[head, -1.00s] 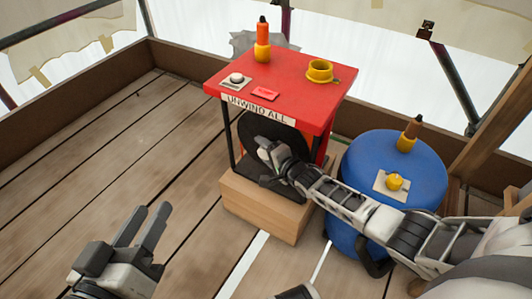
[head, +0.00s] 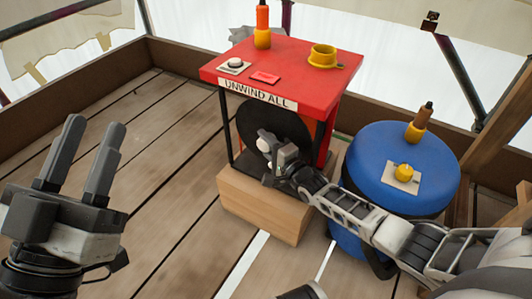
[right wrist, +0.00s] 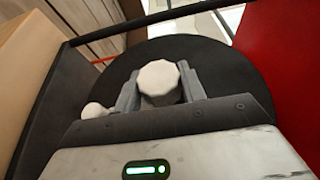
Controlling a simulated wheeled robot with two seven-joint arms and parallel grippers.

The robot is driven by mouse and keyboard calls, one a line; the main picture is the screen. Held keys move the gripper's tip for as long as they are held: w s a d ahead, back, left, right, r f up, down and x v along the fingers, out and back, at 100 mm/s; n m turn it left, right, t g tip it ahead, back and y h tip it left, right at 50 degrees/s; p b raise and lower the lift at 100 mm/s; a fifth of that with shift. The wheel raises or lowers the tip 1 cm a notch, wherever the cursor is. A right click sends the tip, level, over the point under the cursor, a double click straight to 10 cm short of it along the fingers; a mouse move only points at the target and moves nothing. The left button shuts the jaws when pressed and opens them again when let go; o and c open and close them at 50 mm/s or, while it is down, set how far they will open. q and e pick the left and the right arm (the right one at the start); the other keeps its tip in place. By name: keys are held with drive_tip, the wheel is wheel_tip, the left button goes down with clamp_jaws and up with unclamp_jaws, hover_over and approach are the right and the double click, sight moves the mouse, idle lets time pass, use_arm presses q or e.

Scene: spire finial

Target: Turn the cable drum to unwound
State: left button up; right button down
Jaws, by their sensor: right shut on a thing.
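The cable drum (head: 288,122) is a dark disc standing upright under a red-topped stand labelled "UNWIND ALL". It also fills much of the right wrist view (right wrist: 235,75). My right gripper (head: 268,146) is in front of the drum's face. In the right wrist view, its fingers (right wrist: 160,92) are shut on a pale faceted knob (right wrist: 158,78) at the drum's middle. A smaller pale round knob (right wrist: 95,110) shows left of the fingers, partly hidden by the gripper. My left gripper (head: 98,122) is open and empty over the planks at the left.
The red stand top (head: 300,66) carries an orange-and-yellow bottle (head: 262,30), a yellow cup (head: 323,56), a white button (head: 235,63) and a red tag (head: 265,77). A wooden block (head: 262,205) is below. A blue barrel (head: 385,165) stands right. The left floor is clear.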

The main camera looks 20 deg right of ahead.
drive_tip(key=shift+f+m+t+b, duration=0.2)
drive_tip(key=shift+m+t+b, duration=0.15)
drive_tip(key=shift+t, duration=0.35)
drive_tip(key=shift+r+t+y, duration=0.1)
drive_tip(key=shift+t+y, duration=0.2)
drive_tip(key=shift+t, duration=0.2)
use_arm(q)
drive_tip(key=r+m+h, duration=0.1)
drive_tip(key=s+m+h, duration=0.1)
drive_tip(key=m, duration=0.1)
drive_tip(key=r+m+h, duration=0.1)
drive_tip(key=shift+s+d+r+m+h, duration=0.15)
drive_tip(key=shift+s+r+m+h, duration=0.05)
drive_tip(key=shift+r+m+h, duration=0.1)
use_arm(e)
drive_tip(key=shift+m, duration=0.25)
drive_tip(key=shift+t, duration=0.4)
drive_tip(key=c, duration=0.8)
unclamp_jaws()
drive_tip(key=shift+c, duration=0.2)
